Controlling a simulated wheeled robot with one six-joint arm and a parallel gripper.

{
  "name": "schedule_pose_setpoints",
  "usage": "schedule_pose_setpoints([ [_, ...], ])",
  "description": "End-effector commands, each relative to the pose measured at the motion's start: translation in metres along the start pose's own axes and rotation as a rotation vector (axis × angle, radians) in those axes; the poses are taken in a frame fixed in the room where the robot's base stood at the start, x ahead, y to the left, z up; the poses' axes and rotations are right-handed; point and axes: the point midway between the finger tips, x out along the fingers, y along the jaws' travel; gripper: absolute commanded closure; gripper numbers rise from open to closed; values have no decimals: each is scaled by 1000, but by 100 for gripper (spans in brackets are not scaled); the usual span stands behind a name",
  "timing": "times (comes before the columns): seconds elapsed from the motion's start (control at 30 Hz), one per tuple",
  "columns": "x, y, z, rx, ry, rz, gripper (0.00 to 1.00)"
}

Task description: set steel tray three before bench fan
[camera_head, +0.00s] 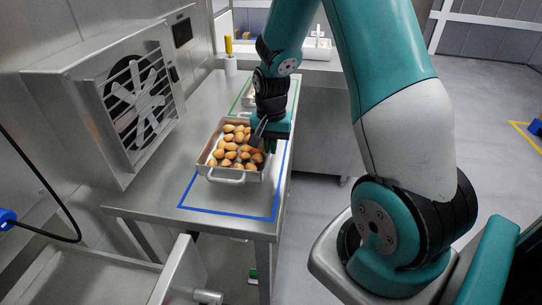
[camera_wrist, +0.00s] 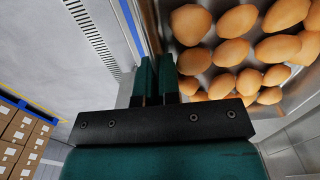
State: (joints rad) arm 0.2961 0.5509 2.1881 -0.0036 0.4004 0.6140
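My gripper (camera_head: 258,136) is at the tray's right side, pointing down. In the wrist view my gripper's fingers (camera_wrist: 156,78) are close together with the tray's wall (camera_wrist: 152,22) running between them. No number shows on the tray.
A second tray (camera_head: 247,98) stands farther back in a green outline, partly hidden by my arm. A yellow-topped bottle (camera_head: 230,58) stands at the bench's far end. The near part of the blue rectangle is clear. The wrist view shows cardboard boxes (camera_wrist: 22,130) at left.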

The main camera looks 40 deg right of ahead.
Motion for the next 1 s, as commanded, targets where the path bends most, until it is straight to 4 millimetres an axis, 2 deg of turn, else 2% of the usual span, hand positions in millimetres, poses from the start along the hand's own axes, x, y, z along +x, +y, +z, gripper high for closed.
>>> schedule_pose_setpoints([
  [0.3,37,0,0,0,-1,0,100],
  [0.7,44,0,0,0,1,-1,100],
  [0.83,43,0,0,0,0,0,71],
  [1.0,43,0,0,0,0,0,70],
])
